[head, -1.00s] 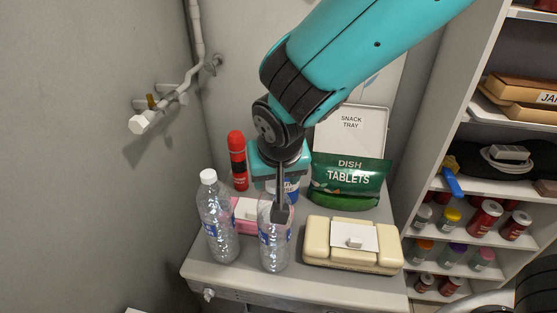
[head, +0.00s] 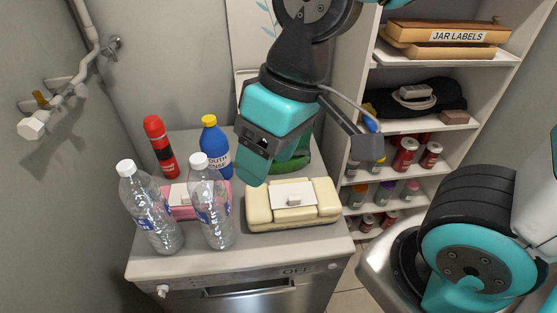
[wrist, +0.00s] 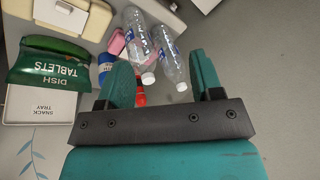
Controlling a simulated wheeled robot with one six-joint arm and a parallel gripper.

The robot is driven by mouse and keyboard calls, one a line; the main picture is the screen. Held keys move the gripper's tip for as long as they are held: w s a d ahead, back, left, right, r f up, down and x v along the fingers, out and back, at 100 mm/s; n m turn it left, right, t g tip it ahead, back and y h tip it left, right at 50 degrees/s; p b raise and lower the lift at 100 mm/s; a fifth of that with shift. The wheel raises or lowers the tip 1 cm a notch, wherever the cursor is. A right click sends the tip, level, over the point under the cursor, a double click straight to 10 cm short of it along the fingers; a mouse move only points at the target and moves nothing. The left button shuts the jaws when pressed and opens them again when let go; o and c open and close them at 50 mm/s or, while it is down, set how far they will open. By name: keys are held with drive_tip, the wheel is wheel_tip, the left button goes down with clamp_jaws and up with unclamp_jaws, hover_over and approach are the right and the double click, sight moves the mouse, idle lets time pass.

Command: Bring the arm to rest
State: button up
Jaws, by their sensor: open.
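My gripper (head: 312,168) hangs in the upper middle of the head view, jaws apart and empty, above the back of the counter. In the wrist view the two fingers (wrist: 163,78) stand wide apart with nothing gripped. Two clear bottles (head: 212,205) (head: 150,210) stand upright on the counter, left of and below my gripper; in the wrist view they show beyond the fingers (wrist: 139,38). The green dish tablets pouch (wrist: 48,68) is plain in the wrist view but mostly hidden behind my gripper in the head view.
A cream case (head: 293,214), a pink case (head: 180,205), a blue yellow-capped bottle (head: 215,150) and a red bottle (head: 158,145) share the counter (head: 200,265). A shelf (head: 440,185) with jars stands at right. A pipe (head: 60,112) juts from the left wall.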

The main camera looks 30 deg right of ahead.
drive_tip(key=s, duration=0.1)
drive_tip(key=s+n, duration=0.1)
drive_tip(key=s, duration=0.1)
drive_tip(key=shift+s+d+r+n+g+y, duration=0.1)
drive_tip(key=shift+d+r+n+g+y, duration=0.1)
drive_tip(key=shift+n+g+y, duration=0.15)
drive_tip(key=shift+f, duration=0.1)
wheel_tip(320, 180, down, 4)
drive_tip(key=b, duration=0.3)
drive_tip(key=shift+r+b, duration=0.2)
drive_tip(key=shift+b, duration=0.15)
